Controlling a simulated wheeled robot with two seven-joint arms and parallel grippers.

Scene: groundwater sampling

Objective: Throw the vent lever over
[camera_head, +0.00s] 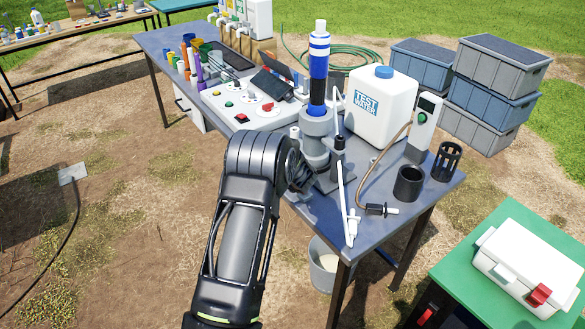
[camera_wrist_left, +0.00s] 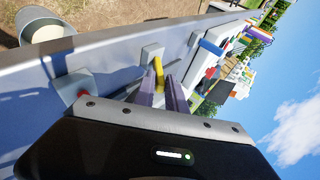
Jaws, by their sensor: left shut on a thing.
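In the left wrist view, a yellow lever (camera_wrist_left: 158,71) stands out from a small light grey plate (camera_wrist_left: 152,53) by the grey table edge. My left gripper (camera_wrist_left: 160,84) has its two purple-grey fingers on either side of the lever, shut on it. The lever's lower part is hidden between the fingers. In the head view my left arm reaches up to the table's front edge, and its wrist hides the gripper and the lever. My right gripper is in neither view.
The grey table (camera_head: 285,198) carries a tall blue-and-white column (camera_head: 319,62), a white test water jug (camera_head: 381,105) and a white control panel (camera_head: 240,103). A bucket (camera_head: 322,265) stands below. A green table (camera_head: 500,240) with a white case (camera_head: 528,258) is at right.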

